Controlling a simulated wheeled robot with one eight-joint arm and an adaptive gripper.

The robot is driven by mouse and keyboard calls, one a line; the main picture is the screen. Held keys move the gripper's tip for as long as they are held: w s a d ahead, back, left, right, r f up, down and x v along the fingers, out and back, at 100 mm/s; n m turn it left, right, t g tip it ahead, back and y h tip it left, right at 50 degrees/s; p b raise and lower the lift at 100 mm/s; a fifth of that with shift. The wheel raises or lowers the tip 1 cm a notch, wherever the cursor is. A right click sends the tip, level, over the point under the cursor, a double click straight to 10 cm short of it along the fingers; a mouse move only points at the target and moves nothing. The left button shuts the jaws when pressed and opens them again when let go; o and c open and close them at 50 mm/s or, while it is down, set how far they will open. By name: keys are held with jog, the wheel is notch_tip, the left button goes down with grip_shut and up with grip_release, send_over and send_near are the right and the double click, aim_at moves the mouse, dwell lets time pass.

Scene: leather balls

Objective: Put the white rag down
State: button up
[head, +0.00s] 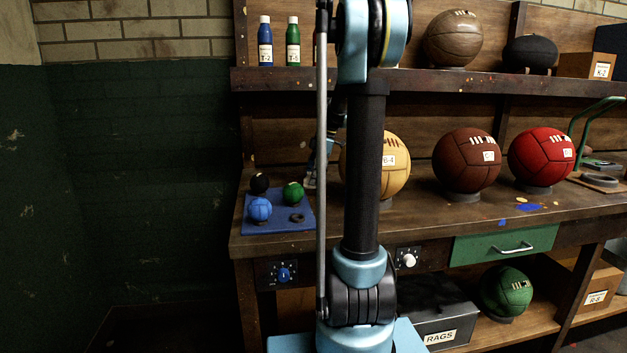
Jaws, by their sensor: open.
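My gripper (311,178) is partly visible behind my own arm column, low over the left part of the workbench (415,215), to the right of a blue mat. Its jaws are open. I cannot make out a white rag anywhere in the head view; my arm hides part of the bench around and behind the gripper. A dark grey box (437,305) labelled RAGS stands on the lower shelf, partly behind my arm, and I cannot see into it.
The blue mat (252,224) holds small black, blue and green balls and a dark ring. A tan ball (392,177), a brown ball (467,160) and a red ball (542,156) stand on the bench. Bare bench top shows in front of them. A shelf (440,80) runs above.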

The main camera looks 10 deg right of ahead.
jog(key=shift+d+r, duration=0.15)
jog(key=shift+r, duration=0.35)
jog(key=shift+d+r, duration=0.7)
jog(key=shift+r, duration=0.2)
jog(key=d, duration=1.1)
jog(key=shift+w, duration=0.1)
